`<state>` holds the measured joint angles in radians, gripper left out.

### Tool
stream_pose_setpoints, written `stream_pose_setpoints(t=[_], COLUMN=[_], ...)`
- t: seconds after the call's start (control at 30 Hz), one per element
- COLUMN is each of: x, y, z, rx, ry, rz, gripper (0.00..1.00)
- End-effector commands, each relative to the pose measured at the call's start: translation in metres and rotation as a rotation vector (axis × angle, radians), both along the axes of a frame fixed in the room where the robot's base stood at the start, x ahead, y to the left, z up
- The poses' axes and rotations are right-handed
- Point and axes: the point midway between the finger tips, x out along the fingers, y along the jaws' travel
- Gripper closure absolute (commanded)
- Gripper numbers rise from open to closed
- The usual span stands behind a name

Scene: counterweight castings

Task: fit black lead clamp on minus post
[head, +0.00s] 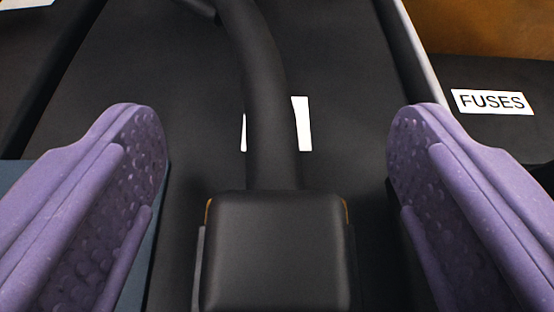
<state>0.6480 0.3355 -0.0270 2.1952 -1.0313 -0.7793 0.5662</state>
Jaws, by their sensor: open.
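The black lead clamp (276,250) is a dark block with rounded edges at the bottom middle of the head view. Its thick black cable (262,90) runs from it up toward the top of the picture. My gripper (278,140) is open, with one purple padded finger on each side of the clamp and cable. Neither finger touches them. A thin orange edge shows at both sides of the clamp. No minus post can be made out; whatever lies under the clamp is hidden by it.
A white label (302,124) lies on the dark surface (340,90) behind the cable, mostly covered by it. A black box (470,125) marked FUSES stands at the right, with a brown surface (480,25) behind it. A bluish-grey surface shows at the lower left.

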Motion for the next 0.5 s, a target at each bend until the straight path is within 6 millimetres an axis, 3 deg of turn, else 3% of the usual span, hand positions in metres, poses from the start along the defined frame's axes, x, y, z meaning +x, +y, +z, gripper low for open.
stream_pose_setpoints(t=[0.17, 0.5], x=[-0.01, -0.063], y=[-0.001, -0.003], z=[0.006, 0.028], rx=[0.0, 0.0], ry=[0.0, 0.001], rz=[-0.001, -0.002], gripper=[0.19, 0.19])
